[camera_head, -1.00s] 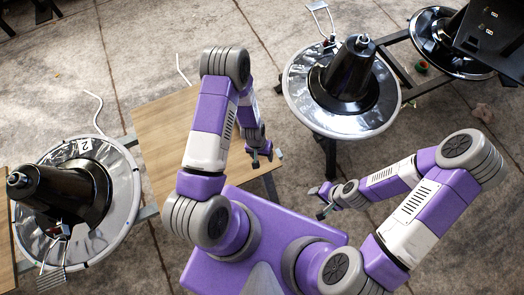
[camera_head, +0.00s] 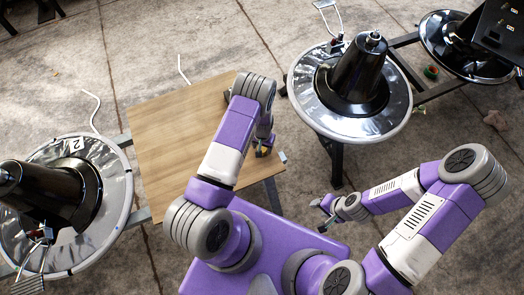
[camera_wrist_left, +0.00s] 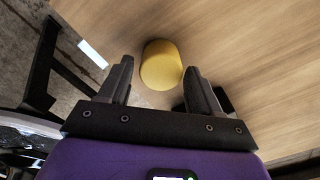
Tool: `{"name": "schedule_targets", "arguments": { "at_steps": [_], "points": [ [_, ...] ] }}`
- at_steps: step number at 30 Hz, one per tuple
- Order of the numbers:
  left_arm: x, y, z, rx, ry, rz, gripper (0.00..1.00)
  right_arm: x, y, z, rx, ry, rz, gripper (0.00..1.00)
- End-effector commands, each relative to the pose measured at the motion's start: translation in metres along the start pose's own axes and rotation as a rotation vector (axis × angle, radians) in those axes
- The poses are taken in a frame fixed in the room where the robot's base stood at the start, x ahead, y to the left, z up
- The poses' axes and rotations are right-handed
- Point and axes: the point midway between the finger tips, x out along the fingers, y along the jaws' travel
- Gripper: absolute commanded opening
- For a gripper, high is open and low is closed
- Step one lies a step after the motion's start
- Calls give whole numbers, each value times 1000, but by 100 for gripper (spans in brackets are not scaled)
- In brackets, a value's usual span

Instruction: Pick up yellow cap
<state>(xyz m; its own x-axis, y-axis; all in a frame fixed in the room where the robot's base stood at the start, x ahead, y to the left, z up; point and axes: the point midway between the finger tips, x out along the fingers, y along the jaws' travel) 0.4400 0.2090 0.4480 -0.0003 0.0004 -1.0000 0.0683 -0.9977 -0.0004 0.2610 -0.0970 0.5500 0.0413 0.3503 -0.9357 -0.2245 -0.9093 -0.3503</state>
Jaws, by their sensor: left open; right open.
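The yellow cap (camera_wrist_left: 161,65) is a short round cylinder on the wooden table top. In the left wrist view it sits ahead of my left gripper (camera_wrist_left: 158,78), in line with the gap between the two spread fingers. The fingers are apart and not closed on it. In the head view my left gripper (camera_head: 262,150) is low over the table's right edge, partly hidden by its own arm, with a bit of yellow beside it. My right gripper (camera_head: 326,208) is open and empty over the floor, right of the table.
The wooden table (camera_head: 170,125) is otherwise clear. A white tag (camera_wrist_left: 93,53) juts from its edge. A round metal stand with a black cone (camera_head: 352,75) is to the right, another stand (camera_head: 118,190) to the left. Open concrete floor lies behind.

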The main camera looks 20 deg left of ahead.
Motion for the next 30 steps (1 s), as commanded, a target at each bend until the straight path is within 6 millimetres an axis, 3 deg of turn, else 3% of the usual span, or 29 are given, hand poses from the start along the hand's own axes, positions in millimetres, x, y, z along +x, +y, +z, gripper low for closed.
{"name": "schedule_targets", "arguments": {
  "at_steps": [3,9,20,30],
  "points": [
    [15,0,0,0,0,0,64,7,3,0,0,0,0,46],
    [13,0,0,0,1,0,64,5,2,0,0,0,0,46],
    [13,0,0,0,1,1,10,5,2,0,0,0,0,46],
    [4,0,-1,0,2,1,10,1,1,0,0,0,0,46]
  ]
}}
